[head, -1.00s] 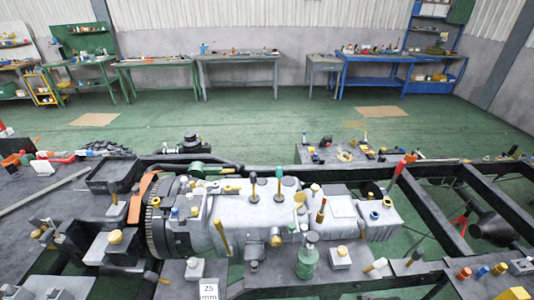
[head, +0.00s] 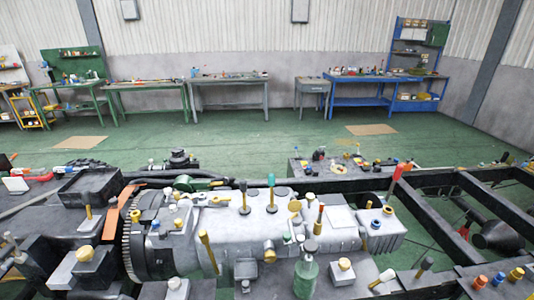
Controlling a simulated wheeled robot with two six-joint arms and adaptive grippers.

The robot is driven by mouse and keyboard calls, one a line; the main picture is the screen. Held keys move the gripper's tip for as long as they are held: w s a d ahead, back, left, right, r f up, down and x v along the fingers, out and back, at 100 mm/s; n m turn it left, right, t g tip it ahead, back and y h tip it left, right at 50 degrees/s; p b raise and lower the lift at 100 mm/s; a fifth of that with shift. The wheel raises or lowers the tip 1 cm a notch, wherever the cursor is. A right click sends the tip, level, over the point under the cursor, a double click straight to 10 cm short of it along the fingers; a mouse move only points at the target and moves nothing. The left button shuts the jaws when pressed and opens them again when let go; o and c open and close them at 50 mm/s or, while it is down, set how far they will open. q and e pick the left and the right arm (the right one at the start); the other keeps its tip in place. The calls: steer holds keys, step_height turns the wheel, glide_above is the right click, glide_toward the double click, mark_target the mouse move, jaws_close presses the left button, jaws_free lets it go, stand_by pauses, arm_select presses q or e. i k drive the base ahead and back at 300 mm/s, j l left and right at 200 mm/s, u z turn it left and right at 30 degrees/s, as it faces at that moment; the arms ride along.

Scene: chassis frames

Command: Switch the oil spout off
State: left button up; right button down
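A large grey gearbox-like unit (head: 258,232) lies on the dark chassis frame in the head view. On top are an upright lever with a dark knob (head: 243,188), a lever with a teal knob (head: 271,181) and a short yellow-topped part (head: 293,208). A yellow handle (head: 208,252) leans on its near side. A green part (head: 188,184) lies behind it at the left. A green bottle-like container (head: 306,278) with a dark top stands in front. I cannot tell which of these is the oil spout, or whether it is on or off. Neither gripper is in view.
Black chassis rails (head: 425,228) run to the right, with open gaps between them. Tools and small coloured caps clutter the near surfaces. A red-tipped tool (head: 396,180) stands upright behind the unit. Green floor (head: 250,138) is open between the chassis and the far workbenches (head: 232,80).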

mark_target(289, 238)
steer(key=i+j+z, duration=0.1)
steer(key=j, duration=2.15)
steer(key=i+z, duration=0.05)
